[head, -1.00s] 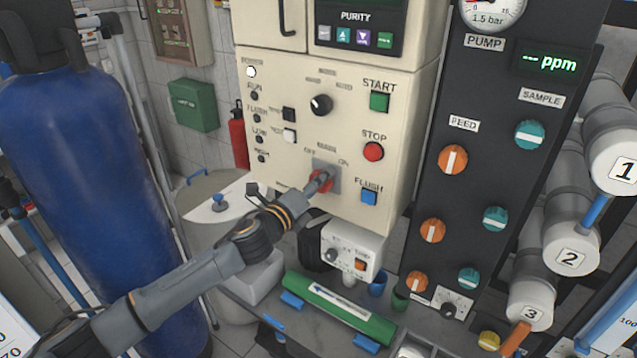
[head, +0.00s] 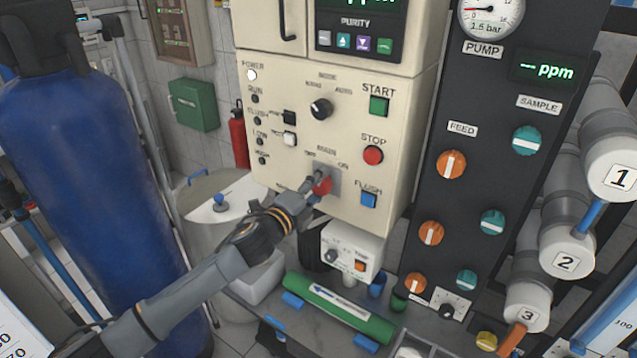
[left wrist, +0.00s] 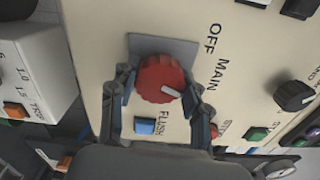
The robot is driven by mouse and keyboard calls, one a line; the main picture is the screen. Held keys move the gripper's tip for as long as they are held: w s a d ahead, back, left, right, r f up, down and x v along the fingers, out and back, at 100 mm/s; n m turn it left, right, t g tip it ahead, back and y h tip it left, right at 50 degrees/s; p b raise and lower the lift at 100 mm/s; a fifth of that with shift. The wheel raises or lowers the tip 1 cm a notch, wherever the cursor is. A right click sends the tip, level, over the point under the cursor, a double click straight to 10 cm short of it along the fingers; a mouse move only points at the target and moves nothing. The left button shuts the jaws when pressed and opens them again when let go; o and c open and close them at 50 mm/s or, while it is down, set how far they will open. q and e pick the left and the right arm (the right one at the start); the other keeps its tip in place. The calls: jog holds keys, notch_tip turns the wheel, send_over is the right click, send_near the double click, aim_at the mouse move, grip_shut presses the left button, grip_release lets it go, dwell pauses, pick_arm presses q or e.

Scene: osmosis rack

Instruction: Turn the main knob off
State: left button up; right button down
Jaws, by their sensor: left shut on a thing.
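The red main knob (left wrist: 160,72) sits on a grey square plate on the cream cabinet front. In the head view the knob (head: 324,187) is partly covered by my left gripper (head: 317,184). In the left wrist view the fingers of my left gripper (left wrist: 161,82) lie on both sides of the knob, shut on it. The knob's white pointer mark aims to the lower right in that view, away from the OFF label (left wrist: 212,44). The MAIN label (left wrist: 222,75) shows beside it; the ON label is hidden there. My right gripper is not in view.
The blue FLUSH button (head: 369,199) and red STOP button (head: 373,155) are right of the knob. A black mode knob (head: 321,108) is above. A small white box (head: 351,250) is below. A dark panel (head: 470,100) with orange and teal knobs stands right.

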pick_arm(q)
jog(key=n+p, duration=0.1)
jog(key=n, duration=0.2)
jog(key=shift+n, duration=0.4)
jog(key=n, duration=0.3)
jog(key=shift+p, duration=0.4)
jog(key=n, duration=0.6)
jog(key=shift+p, duration=0.35)
jog(key=o, duration=1.2)
jog(key=shift+c, duration=0.2)
jog(key=v, duration=1.2)
